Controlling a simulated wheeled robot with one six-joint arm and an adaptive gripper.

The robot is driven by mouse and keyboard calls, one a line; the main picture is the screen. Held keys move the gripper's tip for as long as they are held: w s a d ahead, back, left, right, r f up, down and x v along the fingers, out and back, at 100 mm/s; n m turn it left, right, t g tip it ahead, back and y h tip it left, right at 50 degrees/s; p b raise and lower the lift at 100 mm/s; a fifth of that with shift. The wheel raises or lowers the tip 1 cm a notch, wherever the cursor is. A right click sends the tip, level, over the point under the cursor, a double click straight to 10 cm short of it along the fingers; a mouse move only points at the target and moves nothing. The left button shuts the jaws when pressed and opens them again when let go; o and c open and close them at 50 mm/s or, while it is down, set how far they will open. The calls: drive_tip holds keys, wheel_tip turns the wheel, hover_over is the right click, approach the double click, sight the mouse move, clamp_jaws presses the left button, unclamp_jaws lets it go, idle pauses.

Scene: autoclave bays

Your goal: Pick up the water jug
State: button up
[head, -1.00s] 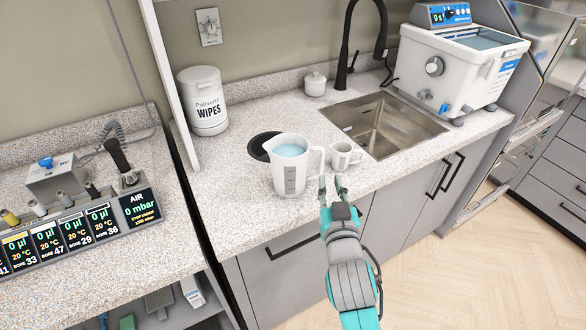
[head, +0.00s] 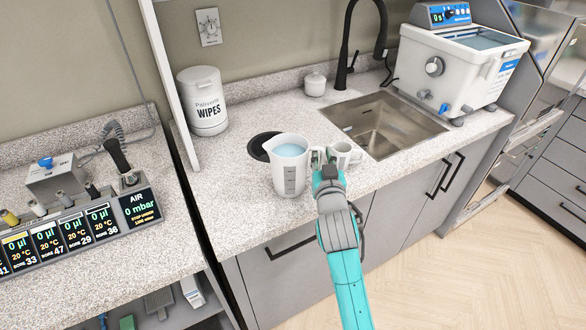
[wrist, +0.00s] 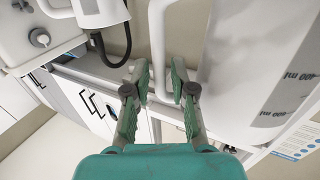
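The water jug (head: 290,176) is white, with grey markings and blue water inside. It stands upright on the speckled counter, left of the sink. My gripper (head: 325,162) is at the jug's right side, by its handle. In the wrist view my gripper (wrist: 161,66) has its two green fingers apart, one on each side of the white handle (wrist: 158,32). The jug's body (wrist: 258,75) fills the right of that view. Finger contact with the handle cannot be told. In the head view my gripper hides part of the handle.
A small white mug (head: 345,154) stands close to the right of my gripper. The sink (head: 385,123) lies behind it. A black round opening (head: 258,147) is left of the jug, and a wipes tub (head: 203,102) stands behind. The counter's front left is clear.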

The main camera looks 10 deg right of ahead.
drive_tip(key=shift+w, duration=0.2)
clamp_jaws()
drive_tip(key=shift+r, duration=0.15)
